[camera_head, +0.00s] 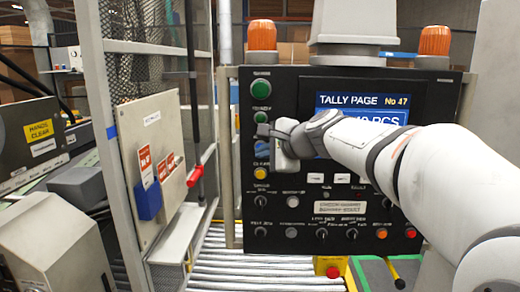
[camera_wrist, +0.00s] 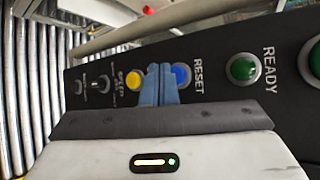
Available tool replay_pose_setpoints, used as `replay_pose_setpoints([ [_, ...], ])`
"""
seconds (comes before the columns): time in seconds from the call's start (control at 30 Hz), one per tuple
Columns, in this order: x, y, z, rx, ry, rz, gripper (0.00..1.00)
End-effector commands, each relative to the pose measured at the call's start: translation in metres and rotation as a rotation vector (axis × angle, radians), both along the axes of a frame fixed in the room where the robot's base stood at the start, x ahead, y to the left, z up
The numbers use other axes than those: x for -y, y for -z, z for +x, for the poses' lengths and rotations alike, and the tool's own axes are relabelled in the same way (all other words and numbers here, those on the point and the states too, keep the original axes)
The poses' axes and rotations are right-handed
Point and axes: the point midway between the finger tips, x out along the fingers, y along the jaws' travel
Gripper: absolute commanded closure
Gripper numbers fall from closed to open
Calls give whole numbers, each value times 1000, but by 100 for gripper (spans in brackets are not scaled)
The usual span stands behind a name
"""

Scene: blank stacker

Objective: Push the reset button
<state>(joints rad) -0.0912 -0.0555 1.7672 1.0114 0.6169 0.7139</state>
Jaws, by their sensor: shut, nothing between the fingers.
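The reset button (camera_wrist: 182,75) is a round blue button on the dark control panel (camera_wrist: 215,85), with RESET printed beside it in the wrist view. My gripper (camera_wrist: 157,72) is shut and empty, its blue-grey fingers pointing at the panel. In the wrist view the fingertips lie between the blue button and a yellow button (camera_wrist: 134,80), overlapping the blue button's edge. I cannot tell whether they touch the panel. In the head view my gripper (camera_head: 268,132) is in front of the panel's left button column and hides part of it.
A green READY button (camera_wrist: 243,69) is beside the reset button. A screen (camera_head: 350,110) sits right of the column, partly behind my arm. A mesh fence (camera_head: 145,65) with an open panel stands at the left. Rollers (camera_head: 250,270) run below. A red emergency button (camera_head: 332,271) is at the bottom.

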Motion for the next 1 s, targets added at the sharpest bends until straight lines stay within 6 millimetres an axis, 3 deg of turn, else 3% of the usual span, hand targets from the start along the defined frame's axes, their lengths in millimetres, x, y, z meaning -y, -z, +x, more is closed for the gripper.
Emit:
replay_pose_setpoints([
  [1.0, 1, 0, 11, 0, 0, 0, 100],
])
